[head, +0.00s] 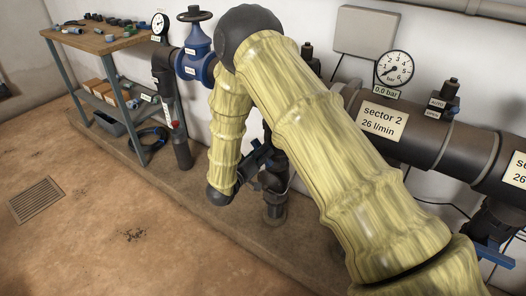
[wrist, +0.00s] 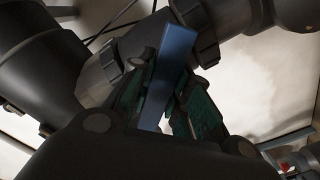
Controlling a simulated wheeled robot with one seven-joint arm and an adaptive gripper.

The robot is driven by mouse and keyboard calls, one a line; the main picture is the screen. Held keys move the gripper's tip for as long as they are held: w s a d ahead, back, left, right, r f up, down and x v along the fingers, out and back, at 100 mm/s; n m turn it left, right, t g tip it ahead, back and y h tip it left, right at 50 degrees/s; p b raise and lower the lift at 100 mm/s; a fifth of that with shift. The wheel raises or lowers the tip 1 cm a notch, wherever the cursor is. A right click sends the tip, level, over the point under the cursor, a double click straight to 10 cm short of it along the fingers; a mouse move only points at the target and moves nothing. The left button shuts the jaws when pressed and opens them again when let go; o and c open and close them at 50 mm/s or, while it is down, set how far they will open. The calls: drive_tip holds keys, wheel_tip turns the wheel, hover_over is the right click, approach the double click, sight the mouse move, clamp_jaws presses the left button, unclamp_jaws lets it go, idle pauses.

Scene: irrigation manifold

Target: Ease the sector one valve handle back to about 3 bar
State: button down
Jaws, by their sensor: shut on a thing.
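In the wrist view the blue valve handle (wrist: 174,62) stands between the two dark green-padded fingers of my gripper (wrist: 166,82), which is shut on it. The handle runs up toward a dark grey valve body and pipe. In the head view my gripper (head: 256,160) is low at the wall, at a dark vertical pipe. My arm covers most of this valve and any sector one label there. A round gauge (head: 394,68) on the wall has a display (head: 387,92) reading 0.0 bar.
A sector 2 label (head: 381,123) reading 26 l/min is on the thick grey pipe (head: 440,145). Another blue handle (head: 495,256) is at the lower right. The floor at left is open, with a drain grate (head: 36,200).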

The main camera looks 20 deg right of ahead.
drive_tip(key=shift+f, duration=0.1)
drive_tip(key=c, duration=1.3)
unclamp_jaws()
drive_tip(key=shift+f, duration=0.1)
drive_tip(key=shift+s+a+f, duration=0.15)
drive_tip(key=shift+s+a, duration=0.2)
drive_tip(key=shift+a, duration=0.05)
drive_tip(key=v, duration=1)
drive_tip(key=shift+s+a+r, duration=0.25)
drive_tip(key=shift+s+a, duration=0.05)
drive_tip(key=shift+r, duration=0.1)
